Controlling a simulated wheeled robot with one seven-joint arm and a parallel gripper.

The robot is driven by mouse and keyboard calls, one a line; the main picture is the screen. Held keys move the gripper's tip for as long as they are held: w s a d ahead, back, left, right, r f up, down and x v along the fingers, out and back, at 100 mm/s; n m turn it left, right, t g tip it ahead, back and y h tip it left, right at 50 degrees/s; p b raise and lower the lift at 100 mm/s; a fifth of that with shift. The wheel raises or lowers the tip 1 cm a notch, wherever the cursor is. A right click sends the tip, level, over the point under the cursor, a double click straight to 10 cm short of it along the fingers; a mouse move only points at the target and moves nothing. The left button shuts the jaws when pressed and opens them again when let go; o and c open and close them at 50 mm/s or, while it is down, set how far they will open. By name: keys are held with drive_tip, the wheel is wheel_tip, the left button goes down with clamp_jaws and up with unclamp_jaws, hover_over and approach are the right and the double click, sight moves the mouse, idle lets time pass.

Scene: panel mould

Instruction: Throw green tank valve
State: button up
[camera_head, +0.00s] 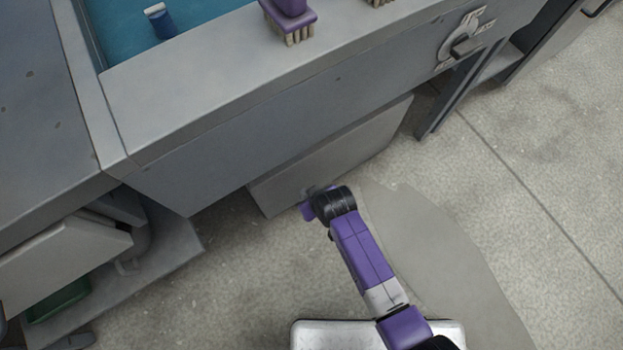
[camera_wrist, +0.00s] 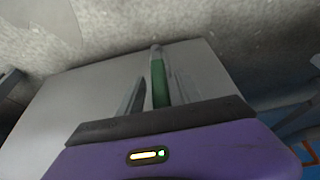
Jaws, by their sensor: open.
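The green tank valve (camera_wrist: 159,84) shows in the wrist view as a narrow green handle with a grey end, in front of a plain grey panel. My gripper (camera_wrist: 154,78) is open, with one grey finger on each side of the green handle. I cannot tell whether either finger touches it. In the head view my gripper (camera_head: 308,207) is low at the front of the grey panel (camera_head: 345,150) under the tank, and my wrist hides the green handle there.
The grey tank (camera_head: 220,95) with teal inside stands above the panel. A purple brush (camera_head: 290,22) lies on its rim, and a dial (camera_head: 462,42) is on its front. A green bin (camera_head: 58,300) is at lower left. The concrete floor at right is clear.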

drive_tip(key=shift+c, duration=0.4)
clamp_jaws()
idle(0.9)
